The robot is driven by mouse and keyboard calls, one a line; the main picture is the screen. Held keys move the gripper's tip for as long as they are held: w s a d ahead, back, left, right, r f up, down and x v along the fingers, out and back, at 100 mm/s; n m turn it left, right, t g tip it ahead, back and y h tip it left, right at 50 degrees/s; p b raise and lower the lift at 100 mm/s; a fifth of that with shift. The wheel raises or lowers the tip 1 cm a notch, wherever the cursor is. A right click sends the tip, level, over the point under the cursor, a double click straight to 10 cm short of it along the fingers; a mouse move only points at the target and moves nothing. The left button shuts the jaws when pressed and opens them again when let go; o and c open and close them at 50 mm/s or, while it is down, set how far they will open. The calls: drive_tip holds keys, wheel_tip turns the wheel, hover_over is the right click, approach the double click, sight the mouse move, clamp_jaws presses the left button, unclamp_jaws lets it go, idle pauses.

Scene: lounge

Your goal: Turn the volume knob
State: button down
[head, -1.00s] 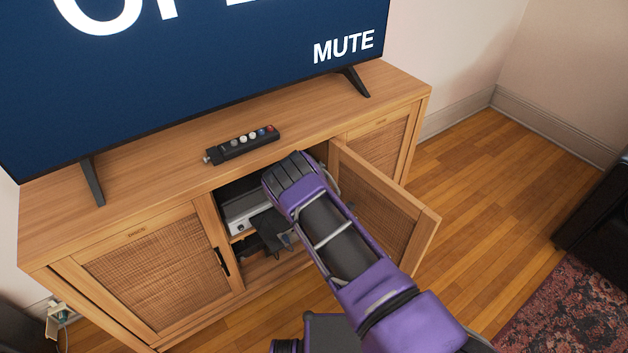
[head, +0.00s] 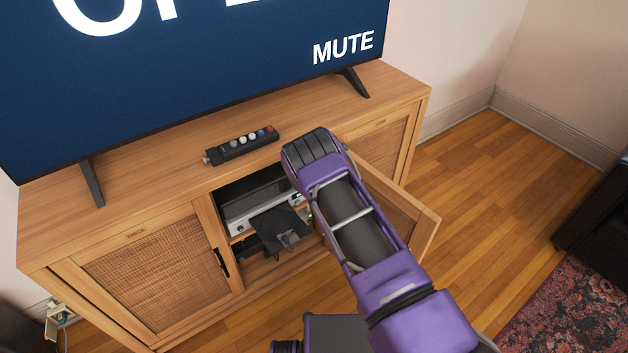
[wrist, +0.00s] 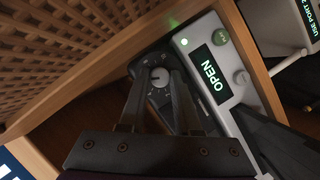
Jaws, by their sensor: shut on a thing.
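The volume knob (wrist: 158,77) is a small round dial with marks around it, on a dark panel in the wrist view. My gripper (wrist: 159,80) has one finger on each side of the knob and is shut on it. In the head view my gripper (head: 280,232) is inside the open middle bay of the cabinet, and the knob cannot be made out there. A grey device (wrist: 229,80) with a lit screen reading "OPEN" sits right beside the dark panel. The television (head: 200,70) shows "MUTE" at its lower right.
The wooden cabinet (head: 120,185) has a woven door (head: 402,215) swung open, close to the right of my arm. A black remote-like strip (head: 242,146) with several coloured buttons lies on top. Floor (head: 490,190) to the right is clear.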

drive_tip(key=c, duration=0.6)
unclamp_jaws()
drive_tip(key=p+v, duration=0.2)
drive_tip(key=v, duration=1.5)
drive_tip(key=shift+s, duration=0.25)
drive_tip(key=shift+w+r, duration=0.1)
